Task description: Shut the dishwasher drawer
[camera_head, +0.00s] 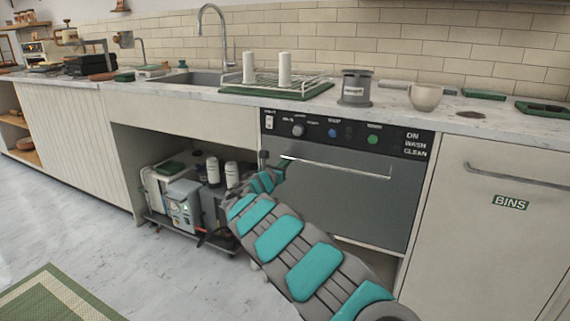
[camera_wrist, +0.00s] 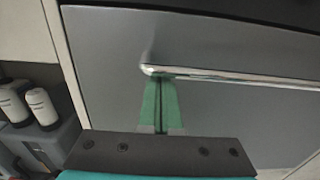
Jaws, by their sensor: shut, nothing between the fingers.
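The dishwasher drawer (camera_head: 345,195) has a dark grey front with a long silver handle (camera_head: 340,168) across its upper part. In the head view its front looks about level with the cabinet around it; I cannot tell whether a small gap is left. My gripper (camera_head: 282,163) is at the left end of the handle. In the wrist view my gripper (camera_wrist: 159,82) shows its two green fingers together and empty, with the tips just below the handle's left end (camera_wrist: 150,70). Whether they touch the front (camera_wrist: 105,70) is unclear. My arm covers the drawer's lower left.
A control panel (camera_head: 345,132) runs above the drawer. An open bay with a machine (camera_head: 185,205) and bottles lies left, and the bins cabinet (camera_head: 490,225) stands right. The counter above holds a grey canister (camera_head: 355,88), a cup (camera_head: 425,97) and a drying rack (camera_head: 270,92).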

